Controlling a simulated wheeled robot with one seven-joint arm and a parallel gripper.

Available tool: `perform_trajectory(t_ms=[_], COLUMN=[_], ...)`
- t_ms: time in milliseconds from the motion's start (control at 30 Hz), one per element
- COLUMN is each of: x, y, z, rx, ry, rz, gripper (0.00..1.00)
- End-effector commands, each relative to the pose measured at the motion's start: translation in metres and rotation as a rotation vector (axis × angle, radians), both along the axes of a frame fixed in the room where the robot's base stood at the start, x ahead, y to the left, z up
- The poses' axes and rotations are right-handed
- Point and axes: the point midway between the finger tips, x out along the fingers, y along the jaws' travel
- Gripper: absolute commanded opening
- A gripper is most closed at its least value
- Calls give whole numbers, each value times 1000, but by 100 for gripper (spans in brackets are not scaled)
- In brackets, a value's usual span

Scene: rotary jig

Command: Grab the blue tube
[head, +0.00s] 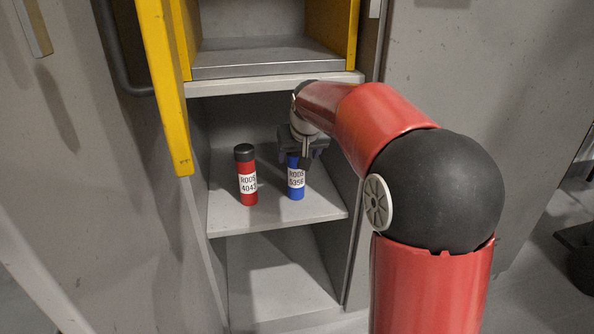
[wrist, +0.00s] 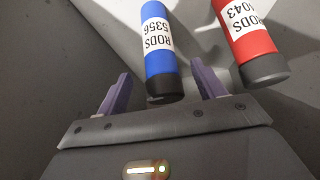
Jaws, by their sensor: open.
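The blue tube (head: 296,187) stands upright on the middle shelf, with a white label reading RODS 5356. In the wrist view the blue tube (wrist: 158,62) shows its dark cap between the two fingers. My gripper (head: 303,155) is over the top of the tube in the head view and hides its cap. In the wrist view my gripper (wrist: 160,88) is open, with one purple finger on each side of the cap. I see gaps between the fingers and the tube.
A red tube (head: 248,188) with a dark cap stands left of the blue one on the shelf (head: 270,220). It is close to my right finger in the wrist view (wrist: 250,45). Cabinet walls enclose the shelf, and a yellow door edge (head: 165,90) is at left.

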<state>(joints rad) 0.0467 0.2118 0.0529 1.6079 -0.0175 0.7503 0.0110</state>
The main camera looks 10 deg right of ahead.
Motion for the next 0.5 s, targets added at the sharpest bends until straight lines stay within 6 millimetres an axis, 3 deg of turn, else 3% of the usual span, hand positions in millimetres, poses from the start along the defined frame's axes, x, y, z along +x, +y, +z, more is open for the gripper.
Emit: perform_trajectory(t_ms=[267,500], x=[21,24], y=[0,0], z=[-35,-38], rx=[-1,-1], ry=[4,1], rz=[1,1], gripper=[69,69])
